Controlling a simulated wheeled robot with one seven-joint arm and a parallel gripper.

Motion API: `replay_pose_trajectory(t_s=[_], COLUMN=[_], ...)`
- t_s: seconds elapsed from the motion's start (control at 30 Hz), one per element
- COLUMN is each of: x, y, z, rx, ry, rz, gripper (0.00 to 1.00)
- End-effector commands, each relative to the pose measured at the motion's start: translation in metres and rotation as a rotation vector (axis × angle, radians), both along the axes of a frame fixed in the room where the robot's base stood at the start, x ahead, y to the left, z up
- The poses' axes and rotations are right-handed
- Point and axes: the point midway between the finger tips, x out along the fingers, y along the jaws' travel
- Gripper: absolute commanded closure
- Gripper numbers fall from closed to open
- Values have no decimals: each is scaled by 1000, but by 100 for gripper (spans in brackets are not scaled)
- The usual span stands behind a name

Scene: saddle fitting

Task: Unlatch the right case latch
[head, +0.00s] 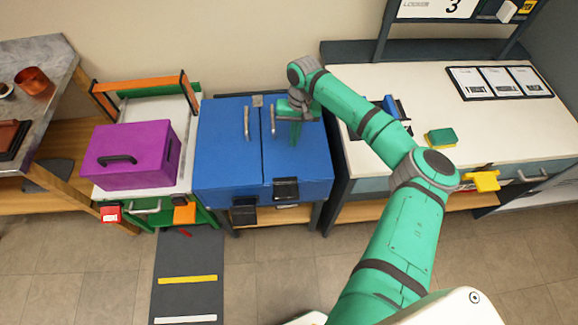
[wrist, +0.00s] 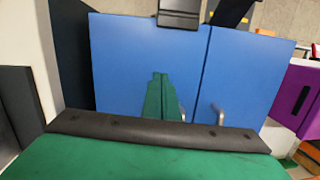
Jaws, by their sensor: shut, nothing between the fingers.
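The blue case (head: 228,160) has two lid panels split by a seam, each with a grey handle. The right case latch (head: 286,188) is a dark plate at the front edge of the right panel; it also shows at the top of the wrist view (wrist: 180,12). The left latch (head: 244,214) hangs lower on the front face. My green gripper (head: 295,140) is over the right panel, behind the right latch and apart from it. Its fingers are together and empty in the wrist view (wrist: 160,80). Whether the fingertips touch the panel cannot be told.
The right panel's handle (head: 273,120) is close beside my gripper. A purple box (head: 132,155) stands on the left cart. A white-topped bench (head: 480,120) with a green and yellow sponge (head: 440,138) is on the right. The floor in front of the case is clear.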

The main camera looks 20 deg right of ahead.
Motion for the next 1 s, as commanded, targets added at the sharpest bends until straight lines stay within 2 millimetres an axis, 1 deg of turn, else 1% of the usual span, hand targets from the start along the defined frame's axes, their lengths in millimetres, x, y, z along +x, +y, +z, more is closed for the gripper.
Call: replay_pose_trajectory(t_s=[0.03, 0.1, 0.2, 0.3, 0.63, 0.77, 0.87, 1.0], x=[6, 9, 11, 12, 12, 11, 8, 3], y=[15, 29, 42, 49, 51, 51, 52, 54], z=[6, 13, 20, 25, 26, 22, 13, -9], rx=[-11, -25, -41, -49, -50, -49, -49, -48], ry=[35, 78, 121, 143, 150, 150, 152, 151], rz=[25, 46, 69, 79, 81, 81, 81, 81], gripper=[100, 100, 100, 100, 100, 100, 100, 100])
